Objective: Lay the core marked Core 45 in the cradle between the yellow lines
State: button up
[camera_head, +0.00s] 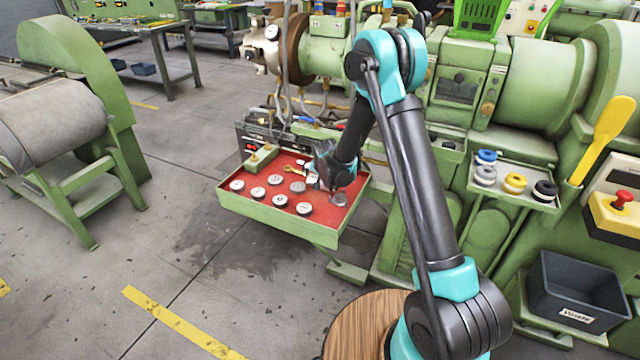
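Several small round discs, which look like the cores, lie on the red-topped tray (262,215) with green sides. One grey-topped disc (258,193) is at the left middle, another disc (304,208) at the front, and one (340,198) at the right by my gripper. Their markings are too small to read, so I cannot tell which is Core 45. My gripper (328,187) is low over the right part of the tray, partly hidden by my arm. I cannot tell whether it is open or touches a disc. I cannot make out a cradle between yellow lines.
A green block (262,157) and a brass-coloured tool (294,169) lie at the tray's back. The green machine stands behind. A small shelf (512,193) at right holds coloured rolls. A dark waste bin (578,290) is at lower right. The floor at left front is open.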

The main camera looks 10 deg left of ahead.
jog(key=shift+c, duration=0.5)
jog(key=c, duration=1.3)
jog(key=shift+r, duration=0.1)
